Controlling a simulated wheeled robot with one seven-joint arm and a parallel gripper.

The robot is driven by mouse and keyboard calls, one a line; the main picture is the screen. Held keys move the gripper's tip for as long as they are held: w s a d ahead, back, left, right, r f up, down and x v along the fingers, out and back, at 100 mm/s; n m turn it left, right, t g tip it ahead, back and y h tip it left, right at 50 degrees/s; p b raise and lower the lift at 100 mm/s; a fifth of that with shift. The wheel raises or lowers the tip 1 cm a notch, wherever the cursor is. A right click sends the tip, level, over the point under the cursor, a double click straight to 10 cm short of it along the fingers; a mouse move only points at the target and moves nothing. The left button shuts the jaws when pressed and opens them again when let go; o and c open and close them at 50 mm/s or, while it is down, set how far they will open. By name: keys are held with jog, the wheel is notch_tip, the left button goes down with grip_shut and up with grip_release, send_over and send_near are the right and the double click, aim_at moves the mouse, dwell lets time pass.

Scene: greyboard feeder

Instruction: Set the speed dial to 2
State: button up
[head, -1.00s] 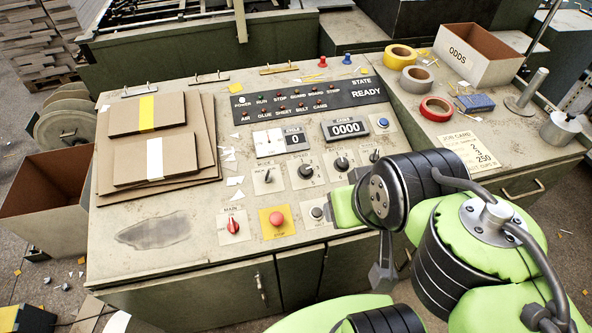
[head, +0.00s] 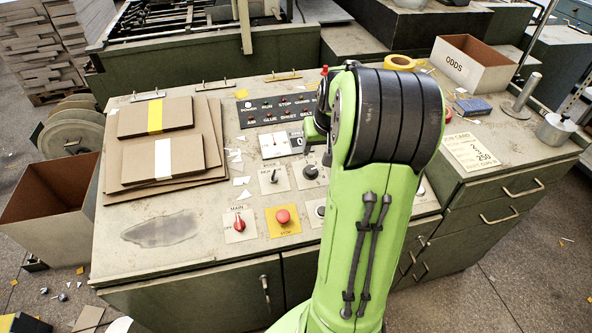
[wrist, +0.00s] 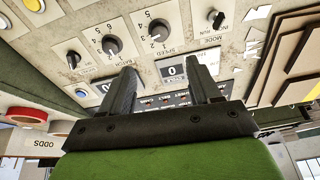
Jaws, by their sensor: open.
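The speed dial (wrist: 160,30) is a dark round knob on a pale plate, numbered 1 to 5, in the upper middle of the wrist view, which shows the panel upside down. I cannot tell for sure which number its pointer marks. In the head view the speed dial (head: 311,172) sits just left of my arm, partly covered. My gripper (wrist: 162,68) is open and empty, its two dark fingers apart and reaching toward the panel near the cycle display. The dial shows beyond the fingertips, apart from them.
The mode switch (wrist: 215,18) and another numbered dial (wrist: 112,45) flank the speed dial. A red stop button (head: 283,217) and a red main switch (head: 239,224) lie nearer the panel's front. Stacked greyboard (head: 165,150) covers the left. My arm hides the panel's right part.

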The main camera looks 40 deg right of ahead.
aim_at(312, 170)
jog(key=b+x, duration=0.3)
jog(key=x, duration=1.2)
jog(key=shift+f, duration=0.2)
jog(key=shift+s, duration=0.1)
jog(key=c, duration=1)
jog(key=shift+c, duration=0.2)
